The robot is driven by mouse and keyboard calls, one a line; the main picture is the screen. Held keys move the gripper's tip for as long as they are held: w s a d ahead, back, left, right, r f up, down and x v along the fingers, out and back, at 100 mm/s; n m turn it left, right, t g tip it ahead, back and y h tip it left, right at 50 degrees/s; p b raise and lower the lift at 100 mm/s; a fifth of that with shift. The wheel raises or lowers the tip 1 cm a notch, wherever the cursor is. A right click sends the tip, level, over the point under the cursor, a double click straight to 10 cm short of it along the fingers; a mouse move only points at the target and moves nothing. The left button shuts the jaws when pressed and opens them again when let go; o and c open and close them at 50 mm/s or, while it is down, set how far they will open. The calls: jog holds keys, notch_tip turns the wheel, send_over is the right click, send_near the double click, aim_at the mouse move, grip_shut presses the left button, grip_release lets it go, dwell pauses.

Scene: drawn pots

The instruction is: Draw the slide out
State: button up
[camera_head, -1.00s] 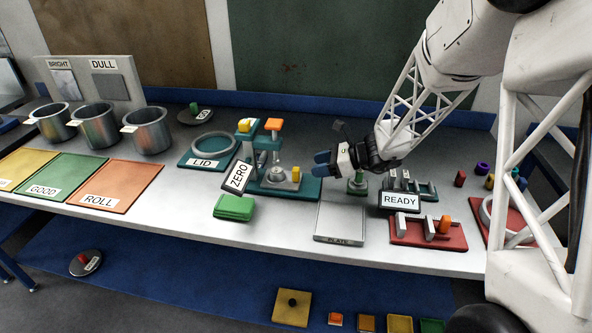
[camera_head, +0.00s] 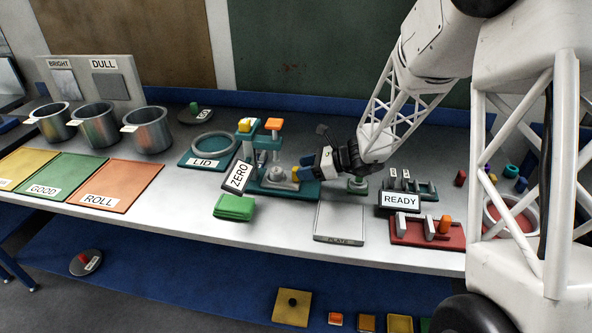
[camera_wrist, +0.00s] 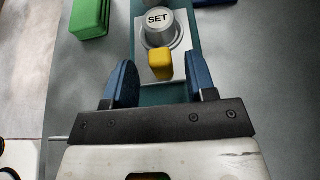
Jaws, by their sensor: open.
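A teal device (camera_head: 300,192) with a ZERO sign stands at the middle of the bench. On its base is a pale slide plate (camera_wrist: 183,35) carrying a grey knob marked SET (camera_wrist: 158,25), also seen in the head view (camera_head: 278,174). A yellow tab (camera_wrist: 161,64) sticks out on the near side of the slide in the wrist view. My gripper (camera_wrist: 162,78) is open, its blue fingers on either side of the tab with gaps at both sides. In the head view my gripper (camera_head: 312,165) comes from the right, low over the base, partly hiding the tab.
A green block (camera_head: 234,207) lies in front of the device. The grey PLATE tray (camera_head: 339,222), the READY sign (camera_head: 400,200) and a red tray (camera_head: 425,234) stand to the right. A teal LID mat (camera_head: 188,157) lies to the left, with metal pots (camera_head: 148,130) beyond.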

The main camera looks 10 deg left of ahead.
jog(key=shift+x, duration=1.55)
grip_shut()
